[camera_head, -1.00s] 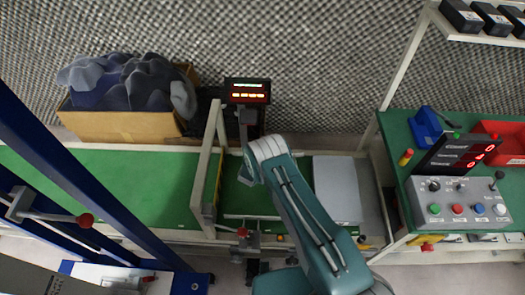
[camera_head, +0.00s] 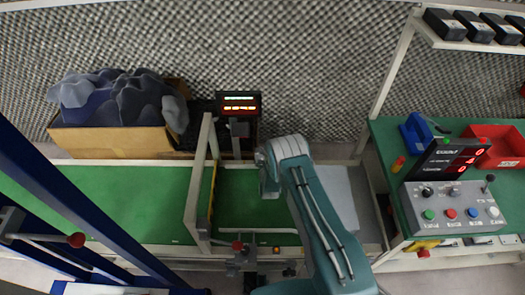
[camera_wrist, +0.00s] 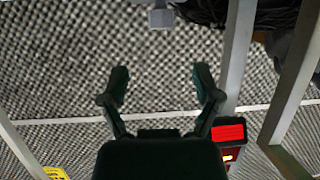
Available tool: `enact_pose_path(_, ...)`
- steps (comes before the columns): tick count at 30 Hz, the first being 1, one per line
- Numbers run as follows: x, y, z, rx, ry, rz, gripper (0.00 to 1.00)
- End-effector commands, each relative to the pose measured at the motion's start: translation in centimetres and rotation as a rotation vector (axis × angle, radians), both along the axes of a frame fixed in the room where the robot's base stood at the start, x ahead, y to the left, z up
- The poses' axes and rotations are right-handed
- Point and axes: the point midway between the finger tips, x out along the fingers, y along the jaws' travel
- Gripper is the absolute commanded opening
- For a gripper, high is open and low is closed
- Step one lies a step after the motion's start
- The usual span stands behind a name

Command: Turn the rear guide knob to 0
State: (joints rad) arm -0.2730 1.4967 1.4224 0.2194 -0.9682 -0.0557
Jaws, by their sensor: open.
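A red ball-shaped knob (camera_head: 238,246) sits on a metal fitting at the front edge of the green conveyor (camera_head: 110,200). Another red ball (camera_head: 75,240) ends a grey lever on the blue frame at the left. I cannot tell which, if either, is the rear guide knob, and no 0 mark on a guide is readable. My gripper (camera_wrist: 160,85) is open and empty in the wrist view, with the patterned foam wall behind its fingers. In the head view my arm's end is over the conveyor, right of the white upright frame; the fingers are not clear there.
A black display (camera_head: 240,104) with red digits stands behind the conveyor; its red screen (camera_wrist: 228,133) shows in the wrist view. A cardboard box (camera_head: 110,140) of dark cloth is at the back left. A control panel (camera_head: 455,208) with buttons is on the right bench.

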Motion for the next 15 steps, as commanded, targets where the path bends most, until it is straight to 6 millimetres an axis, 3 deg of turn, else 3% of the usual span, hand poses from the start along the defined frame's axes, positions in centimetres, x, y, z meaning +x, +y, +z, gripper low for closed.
enact_pose_path(7,0.2,-0.2,-0.4,0.004,0.008,0.050,0.81)
enact_pose_path(15,2.9,0.1,-1.5,0.003,0.005,0.048,0.81)
